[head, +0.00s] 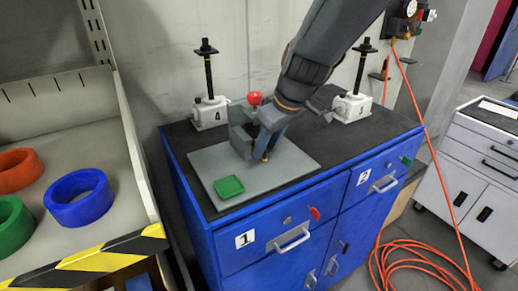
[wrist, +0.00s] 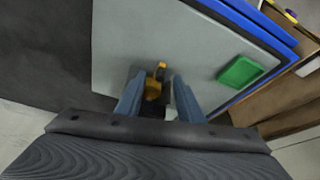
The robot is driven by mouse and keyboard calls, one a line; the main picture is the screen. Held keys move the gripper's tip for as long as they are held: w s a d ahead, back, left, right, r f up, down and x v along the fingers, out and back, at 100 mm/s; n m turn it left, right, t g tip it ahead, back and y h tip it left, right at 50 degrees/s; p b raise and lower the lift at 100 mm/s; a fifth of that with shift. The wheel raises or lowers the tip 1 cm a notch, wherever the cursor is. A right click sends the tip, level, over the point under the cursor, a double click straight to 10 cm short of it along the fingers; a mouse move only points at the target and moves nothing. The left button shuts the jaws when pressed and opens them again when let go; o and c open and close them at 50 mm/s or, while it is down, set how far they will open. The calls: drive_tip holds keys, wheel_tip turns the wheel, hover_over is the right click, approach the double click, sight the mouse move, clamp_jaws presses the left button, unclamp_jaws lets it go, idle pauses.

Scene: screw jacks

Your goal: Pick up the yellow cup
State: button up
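A small yellow thing (wrist: 155,82), possibly the yellow cup, shows between my fingers in the wrist view; its shape is mostly hidden. A bit of yellow (head: 265,158) also shows at my fingertips in the head view. My gripper (wrist: 157,82) points down over the grey plate on the blue cabinet. Its two fingers stand apart on either side of the yellow thing, with gaps visible. I cannot tell whether either finger touches it. No other yellow cup is in view.
A green square dish (head: 229,187) lies on the grey plate (head: 290,165). A grey block (head: 238,132) and a red ball (head: 254,98) are close beside my gripper. White screw jacks 4 (head: 210,115) and 3 (head: 352,107) stand behind. Colored rings (head: 79,198) lie in the left bin.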

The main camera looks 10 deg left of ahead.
drive_tip(key=shift+f, duration=0.25)
drive_tip(key=shift+w, duration=0.1)
drive_tip(key=shift+c, duration=0.3)
clamp_jaws()
drive_tip(key=shift+r, duration=0.1)
